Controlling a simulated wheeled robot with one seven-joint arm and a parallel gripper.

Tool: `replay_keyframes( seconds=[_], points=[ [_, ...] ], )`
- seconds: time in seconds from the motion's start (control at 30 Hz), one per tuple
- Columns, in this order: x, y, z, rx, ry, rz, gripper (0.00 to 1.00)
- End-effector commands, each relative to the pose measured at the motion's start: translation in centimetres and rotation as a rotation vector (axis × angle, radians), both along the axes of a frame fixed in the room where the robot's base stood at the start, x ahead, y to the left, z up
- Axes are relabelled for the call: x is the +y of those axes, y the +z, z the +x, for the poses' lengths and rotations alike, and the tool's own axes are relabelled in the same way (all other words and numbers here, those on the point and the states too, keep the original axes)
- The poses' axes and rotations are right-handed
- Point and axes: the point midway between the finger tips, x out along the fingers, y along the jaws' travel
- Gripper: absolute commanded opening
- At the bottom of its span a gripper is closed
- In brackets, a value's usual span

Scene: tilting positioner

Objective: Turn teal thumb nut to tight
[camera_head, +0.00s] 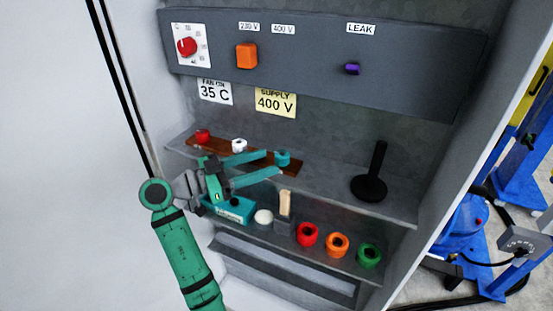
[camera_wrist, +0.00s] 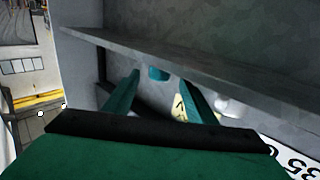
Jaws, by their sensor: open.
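The teal thumb nut (camera_head: 283,158) sits at the right end of a brown bar (camera_head: 256,154) on the cabinet's upper shelf. A red nut (camera_head: 203,135) and a white nut (camera_head: 239,145) are on the same bar to its left. My gripper (camera_head: 271,162) is open, coming from the left, with its two teal fingers pointing at the teal nut. In the wrist view the teal nut (camera_wrist: 158,73) shows in the gap between the fingertips of my gripper (camera_wrist: 157,77). Whether the fingers touch it I cannot tell. The nut's tightness cannot be seen.
A black post on a round base (camera_head: 370,185) stands right on the shelf. Below are a teal box (camera_head: 233,211), a white ball (camera_head: 263,217), and red (camera_head: 307,234), orange (camera_head: 337,244) and green (camera_head: 369,255) rings. A dark control panel (camera_head: 310,65) spans above.

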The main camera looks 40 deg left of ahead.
Motion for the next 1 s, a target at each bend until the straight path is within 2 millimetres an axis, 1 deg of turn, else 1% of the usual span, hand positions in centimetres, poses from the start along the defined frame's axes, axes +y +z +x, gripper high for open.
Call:
replay_keyframes(
  seconds=[0.03, 0.1, 0.2, 0.3, 0.47, 0.87, 1.0],
  points=[
    [0.5, 0.0, -0.9, 0.0, 0.003, 0.0, 0.51],
    [0.9, 0.0, -1.8, 0.0, 0.001, 0.0, 0.51],
    [1.4, 0.0, -2.9, 0.0, -0.001, 0.0, 0.51],
    [1.7, 0.0, -3.6, 0.0, -0.003, 0.0, 0.51],
    [1.8, 0.0, -3.9, 0.001, -0.005, 0.0, 0.51],
    [1.7, 0.0, -3.8, 0.001, -0.007, 0.0, 0.51],
    [2.1, 0.0, -4.2, 0.001, 0.001, 0.0, 0.51]
  ],
)
